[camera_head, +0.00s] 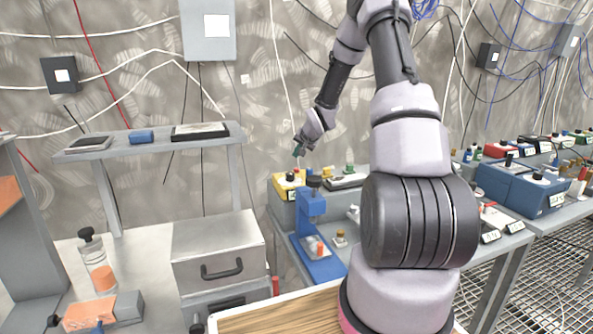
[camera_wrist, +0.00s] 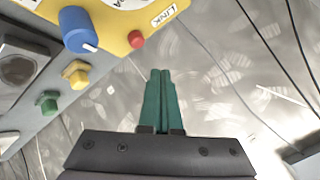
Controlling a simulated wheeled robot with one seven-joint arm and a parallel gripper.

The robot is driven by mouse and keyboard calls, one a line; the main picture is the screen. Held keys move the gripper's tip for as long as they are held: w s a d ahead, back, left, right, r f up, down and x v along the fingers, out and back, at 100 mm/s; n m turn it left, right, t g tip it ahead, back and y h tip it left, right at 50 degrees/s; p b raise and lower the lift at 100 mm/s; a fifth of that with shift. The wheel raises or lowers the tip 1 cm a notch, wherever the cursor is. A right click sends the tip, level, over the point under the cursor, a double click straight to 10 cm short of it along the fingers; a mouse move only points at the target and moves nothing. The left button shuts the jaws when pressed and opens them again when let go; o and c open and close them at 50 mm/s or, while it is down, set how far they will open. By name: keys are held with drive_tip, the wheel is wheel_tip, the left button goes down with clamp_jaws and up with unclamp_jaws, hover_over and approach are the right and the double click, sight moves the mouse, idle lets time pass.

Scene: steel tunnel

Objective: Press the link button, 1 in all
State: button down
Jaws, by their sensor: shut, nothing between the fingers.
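A yellow box (camera_wrist: 118,18) with a label reading LINK (camera_wrist: 170,13) shows at the top of the wrist view. A small round red button (camera_wrist: 136,39) sits on it beside the label. The yellow box (camera_head: 284,188) also shows on the back bench in the head view. My gripper (camera_wrist: 160,76) has its two green fingers shut together with nothing between them. In the wrist view its tips appear just below the red button, with a gap in the picture. In the head view my gripper (camera_head: 299,151) hangs just above the yellow box, pointing down.
A blue knob (camera_wrist: 77,28) is on the yellow box, left of the button. Yellow (camera_wrist: 76,74) and green (camera_wrist: 47,103) hexagonal knobs stand on a grey surface nearby. A blue stand (camera_head: 312,212) is in front of the box. Loose cables hang along the wall.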

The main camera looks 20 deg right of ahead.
drive_tip(key=shift+r, duration=1.05)
drive_tip(key=s+a+r+n+g+h, duration=0.1)
drive_tip(key=s+a+r, duration=0.2)
drive_tip(key=s+r, duration=0.65)
drive_tip(key=s+a+r+n+h, duration=0.1)
drive_tip(key=s+a+r, duration=0.1)
drive_tip(key=s+r, duration=0.75)
drive_tip(key=s+a+r+y, duration=0.1)
drive_tip(key=s+a+r, duration=0.1)
drive_tip(key=s, duration=0.6)
drive_tip(key=s+a+r+n+y, duration=0.1)
drive_tip(key=s+a+r, duration=0.1)
drive_tip(key=s, duration=0.6)
drive_tip(key=s+a+r+n+g+y, duration=0.1)
drive_tip(key=s+a, duration=0.2)
drive_tip(key=s, duration=0.5)
drive_tip(key=shift+a+r, duration=0.3)
drive_tip(key=shift+r, duration=0.1)
